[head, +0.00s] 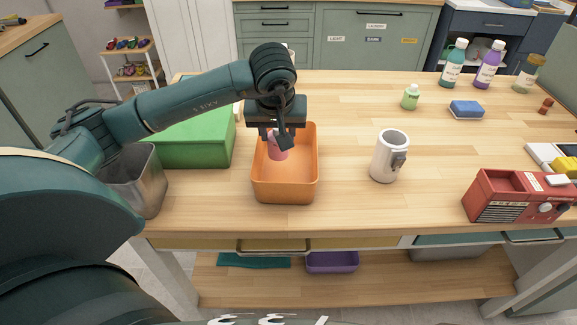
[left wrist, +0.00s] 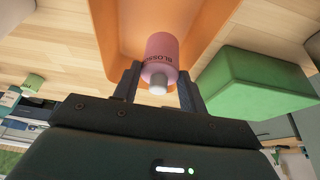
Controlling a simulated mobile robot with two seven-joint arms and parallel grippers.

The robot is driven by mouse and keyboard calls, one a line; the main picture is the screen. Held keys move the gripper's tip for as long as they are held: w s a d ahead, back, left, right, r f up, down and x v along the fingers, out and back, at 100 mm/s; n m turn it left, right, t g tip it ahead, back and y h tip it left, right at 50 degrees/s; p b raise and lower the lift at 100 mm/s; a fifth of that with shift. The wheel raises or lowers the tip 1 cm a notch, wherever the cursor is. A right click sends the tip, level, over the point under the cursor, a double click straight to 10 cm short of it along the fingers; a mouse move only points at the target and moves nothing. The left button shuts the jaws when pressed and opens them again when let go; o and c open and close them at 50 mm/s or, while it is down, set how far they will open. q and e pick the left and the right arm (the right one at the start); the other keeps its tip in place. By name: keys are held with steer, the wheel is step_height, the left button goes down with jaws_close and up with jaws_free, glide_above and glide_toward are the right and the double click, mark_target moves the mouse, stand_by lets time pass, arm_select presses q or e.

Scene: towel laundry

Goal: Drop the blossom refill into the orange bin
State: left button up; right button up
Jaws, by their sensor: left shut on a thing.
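The blossom refill is a small pink bottle (head: 278,150) with a light cap. In the left wrist view the pink bottle (left wrist: 161,56) shows part of a dark "BLOSSOM" label. My left gripper (head: 276,138) is shut on it, pointing down over the orange bin (head: 285,190). The bottle appears within the bin's opening; whether it touches the floor of the bin cannot be told. The orange bin also fills the upper middle of the left wrist view (left wrist: 205,22). My right gripper is not in view.
A green box (head: 195,145) and a metal bin (head: 140,180) stand left of the orange bin. A white mug (head: 388,158) stands to its right, with a red radio-like box (head: 510,197) farther right. Bottles and a blue sponge (head: 466,109) are at the back right.

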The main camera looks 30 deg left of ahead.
arm_select(q)
steer(key=o, duration=1.1)
steer(key=shift+c, duration=0.2)
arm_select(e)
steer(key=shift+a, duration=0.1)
arm_select(q)
steer(key=shift+s+r, duration=0.1)
steer(key=shift+r, duration=0.2)
steer(key=v, duration=1.2)
steer(key=shift+s+r+b, duration=0.15)
steer(key=shift+r+b, duration=0.1)
steer(key=shift+b, duration=0.05)
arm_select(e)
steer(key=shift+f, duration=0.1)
arm_select(q)
steer(key=shift+d, duration=0.15)
